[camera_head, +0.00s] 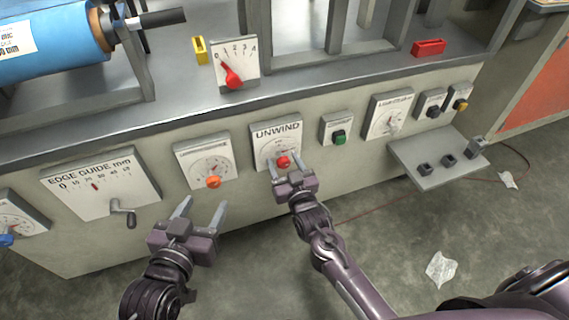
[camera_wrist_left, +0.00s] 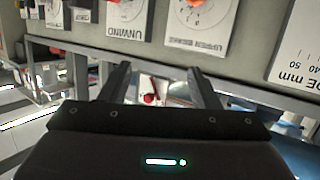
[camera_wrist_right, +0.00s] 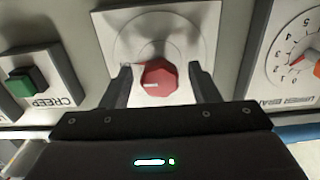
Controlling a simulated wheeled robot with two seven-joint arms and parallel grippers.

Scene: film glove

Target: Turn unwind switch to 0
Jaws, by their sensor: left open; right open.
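The unwind switch is a red knob (camera_head: 283,162) on a white plate labelled UNWIND (camera_head: 277,133) on the machine's front panel. In the right wrist view the red knob (camera_wrist_right: 159,77) sits between the fingers, with a small white mark at its left side. My right gripper (camera_head: 288,165) is open, its fingers on either side of the knob; contact cannot be told. The plate's scale is partly hidden. My left gripper (camera_head: 204,212) is open and empty, below and left of the unwind plate, in front of the panel. Its fingers also show in the left wrist view (camera_wrist_left: 158,82).
Left of the unwind plate are an orange-knob dial (camera_head: 213,182) and the edge guide plate with a crank (camera_head: 123,212). Right of it are a green button (camera_head: 339,137) and another dial (camera_head: 391,122). A grey shelf (camera_head: 430,176) juts out at right. The floor below is mostly free.

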